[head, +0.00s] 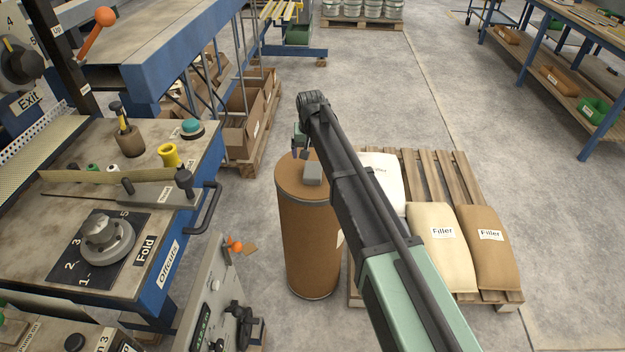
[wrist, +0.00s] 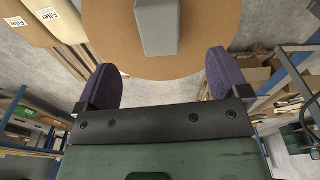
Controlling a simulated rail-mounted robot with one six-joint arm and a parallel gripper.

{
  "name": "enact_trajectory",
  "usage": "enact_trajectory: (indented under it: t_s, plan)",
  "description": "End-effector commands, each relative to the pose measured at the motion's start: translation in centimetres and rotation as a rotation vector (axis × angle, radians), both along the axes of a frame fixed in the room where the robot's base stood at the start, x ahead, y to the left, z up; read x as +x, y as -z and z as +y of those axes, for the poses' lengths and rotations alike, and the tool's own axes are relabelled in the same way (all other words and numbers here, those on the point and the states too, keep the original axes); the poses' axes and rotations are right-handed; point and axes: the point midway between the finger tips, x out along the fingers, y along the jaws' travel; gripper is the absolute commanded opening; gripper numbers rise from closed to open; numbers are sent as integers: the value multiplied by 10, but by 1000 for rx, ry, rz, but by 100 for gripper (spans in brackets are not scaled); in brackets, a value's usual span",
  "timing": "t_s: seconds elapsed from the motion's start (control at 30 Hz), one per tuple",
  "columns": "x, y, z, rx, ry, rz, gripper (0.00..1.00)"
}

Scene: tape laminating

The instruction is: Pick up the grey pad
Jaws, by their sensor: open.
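The grey pad (head: 313,173) is a small grey block lying on the round brown top of a drum (head: 308,235). In the wrist view the grey pad (wrist: 157,27) is at the top centre, cut off by the picture edge. My gripper (wrist: 162,75) shows two purple-padded fingers, spread wide apart with nothing between them. The pad lies ahead of the fingertips, roughly centred between them. In the head view my gripper (head: 302,142) is above the drum's far side, partly hidden by my arm.
A pallet (head: 441,167) with several filler sacks (head: 440,232) stands right of the drum. A workbench (head: 60,216) with a handle and knobs is on the left. Cardboard boxes (head: 241,132) stand behind it. The floor beyond the pallet is clear.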

Motion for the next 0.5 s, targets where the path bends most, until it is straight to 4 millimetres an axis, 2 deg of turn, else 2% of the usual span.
enact_trajectory:
  t_s: [0.03, 0.07, 0.23, 0.5]
  plan:
    - [20, -2, 4, 3, 33, -10, 94]
    - [23, -2, 4, 7, 56, -17, 94]
    - [17, 3, 1, 12, 88, -22, 94]
    - [22, 55, 0, 11, 87, -22, 94]
